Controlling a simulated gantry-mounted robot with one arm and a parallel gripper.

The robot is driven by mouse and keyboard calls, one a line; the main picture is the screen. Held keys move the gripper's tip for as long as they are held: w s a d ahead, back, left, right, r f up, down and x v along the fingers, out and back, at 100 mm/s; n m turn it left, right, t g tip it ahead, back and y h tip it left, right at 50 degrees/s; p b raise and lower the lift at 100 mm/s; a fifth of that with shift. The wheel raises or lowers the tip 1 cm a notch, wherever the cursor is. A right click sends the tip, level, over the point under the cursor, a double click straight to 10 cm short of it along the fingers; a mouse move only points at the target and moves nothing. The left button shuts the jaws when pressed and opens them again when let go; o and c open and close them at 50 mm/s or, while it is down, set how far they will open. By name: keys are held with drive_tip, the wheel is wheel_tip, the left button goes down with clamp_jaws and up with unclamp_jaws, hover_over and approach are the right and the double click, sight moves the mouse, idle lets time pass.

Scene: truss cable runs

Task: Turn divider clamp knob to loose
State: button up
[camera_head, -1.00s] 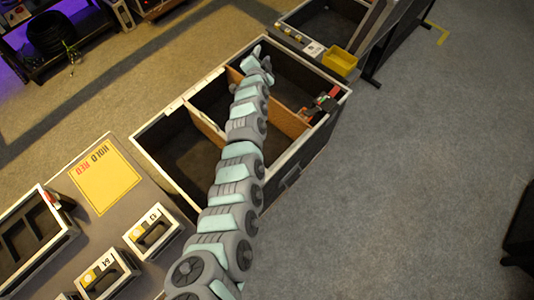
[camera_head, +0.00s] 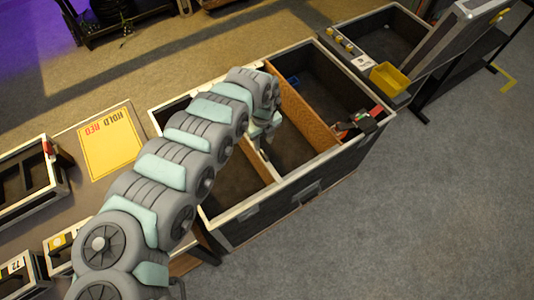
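An open road case (camera_head: 313,190) with a metal rim is split by brown dividers. The right divider (camera_head: 303,112) runs from the far wall to the near right wall. A red and black fitting (camera_head: 357,123) sits at that divider's near end by the rim; it may be the divider clamp, but its knob is too small to make out. My gripper (camera_head: 264,142) hangs over the middle compartment, left of the right divider and apart from the fitting. My arm hides part of the case's left side, and the fingers are too small to tell open from shut.
A yellow bin (camera_head: 388,78) stands at the corner of another case at upper right. A yellow "HOLD RED" sheet (camera_head: 112,142) lies on the left surface near a divided tray (camera_head: 28,185). A small blue item (camera_head: 293,81) is in the right compartment.

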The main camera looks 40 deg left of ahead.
sight(264, 154)
wheel_tip(264, 154, down, 9)
drive_tip(key=shift+w+r+b, duration=0.1)
drive_tip(key=shift+r+b, duration=0.1)
drive_tip(key=shift+b, duration=0.75)
drive_tip(key=shift+c, duration=0.5)
clamp_jaws()
